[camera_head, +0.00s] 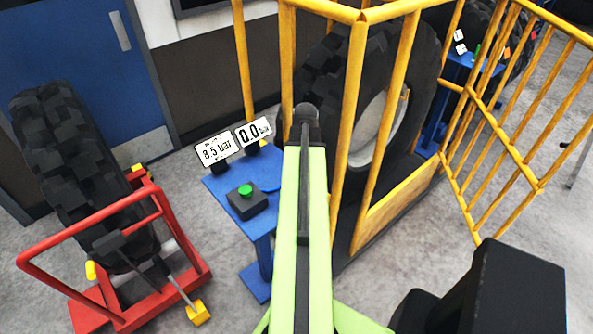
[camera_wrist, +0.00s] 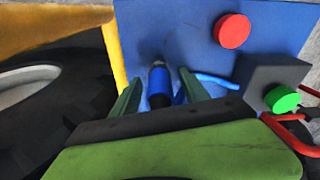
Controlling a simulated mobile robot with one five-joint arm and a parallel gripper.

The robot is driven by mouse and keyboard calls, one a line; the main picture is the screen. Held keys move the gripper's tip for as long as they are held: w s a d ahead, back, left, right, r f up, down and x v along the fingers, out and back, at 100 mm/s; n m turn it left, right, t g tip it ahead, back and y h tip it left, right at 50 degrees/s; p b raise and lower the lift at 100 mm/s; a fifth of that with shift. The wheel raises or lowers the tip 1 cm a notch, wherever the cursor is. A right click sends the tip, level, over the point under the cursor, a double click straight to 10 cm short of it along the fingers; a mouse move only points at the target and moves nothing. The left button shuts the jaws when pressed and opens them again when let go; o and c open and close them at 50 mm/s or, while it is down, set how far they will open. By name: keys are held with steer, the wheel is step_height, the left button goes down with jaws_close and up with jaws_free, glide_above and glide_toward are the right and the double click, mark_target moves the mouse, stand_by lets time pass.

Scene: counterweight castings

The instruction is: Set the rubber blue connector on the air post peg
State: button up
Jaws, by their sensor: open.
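The blue connector (camera_wrist: 160,83), a short blue cylinder with a grey and dark end, shows in the wrist view against the blue post top (camera_wrist: 185,25). My gripper (camera_wrist: 158,80) is open, with one green finger on each side of the connector. I cannot tell whether either finger touches it. The connector's lower part runs down behind my gripper's body. A blue hose (camera_wrist: 217,80) lies just right of the right finger. In the head view my arm hides the connector and the gripper's fingers; the blue post (camera_head: 225,185) stands left of the arm. I cannot make out the peg.
A black box with a green button (camera_head: 246,191) sits on the post. A red button (camera_wrist: 231,30) shows in the wrist view. Signs reading 8.5 bar (camera_head: 217,149) and 0.0 (camera_head: 253,132) stand behind. A yellow cage (camera_head: 353,110) with a large tyre is close right; a red tyre stand (camera_head: 150,205) is left.

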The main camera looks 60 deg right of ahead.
step_height(320, 180, up, 17)
steer(key=s+p, duration=0.2)
steer(key=p, duration=1.5)
steer(key=shift+a, duration=0.1)
steer(key=w+a+f+n+b, duration=0.3)
steer(key=w+a+f+b, duration=0.2)
steer(key=w+a, duration=0.55)
steer(key=w+a+f+n+b, duration=0.3)
steer(key=w+a+f+b, duration=0.1)
steer(key=w+a, duration=0.7)
steer(key=w+a+f+m+b, duration=0.1)
steer(key=a+f+m+b, duration=0.1)
steer(key=a, duration=1.2)
steer(key=w+a+f+m+g+b, duration=0.1)
steer(key=a+f+b, duration=0.4)
steer(key=a, duration=0.9)
steer(key=shift+a+f+m, duration=0.15)
steer(key=shift+a+m, duration=0.1)
steer(key=shift+m, duration=0.55)
